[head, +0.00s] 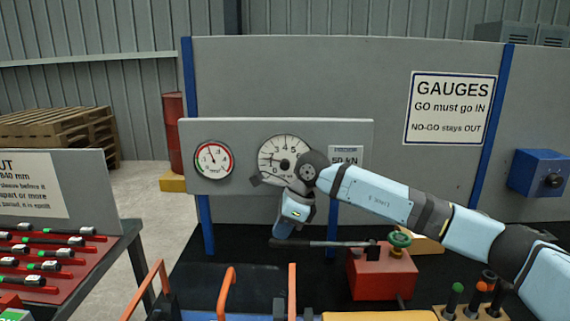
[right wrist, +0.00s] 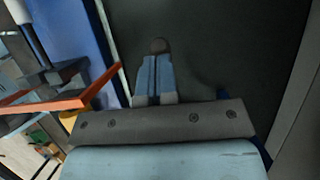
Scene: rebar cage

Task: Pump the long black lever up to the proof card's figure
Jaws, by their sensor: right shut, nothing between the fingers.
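The long black lever (head: 325,244) runs nearly level to the left from a red pump block (head: 383,276) with a green knob (head: 400,240). My right gripper (head: 281,236) points down at the lever's left end, its fingers shut and empty. In the right wrist view the closed blue fingers (right wrist: 156,82) have a dark round end (right wrist: 158,45) at their tips; I cannot tell whether they touch the lever. The proof card (head: 346,157) reads 50 kN. The large white dial (head: 277,146) is partly covered by my right arm, its needle unclear. My left gripper is out of view.
A smaller red-rimmed gauge (head: 213,160) sits left on the grey panel. Orange handles (head: 228,290) rise at the front. A wooden block with several coloured-top gauges (head: 470,308) stands front right. A rack of red-and-black tools (head: 45,265) is at left.

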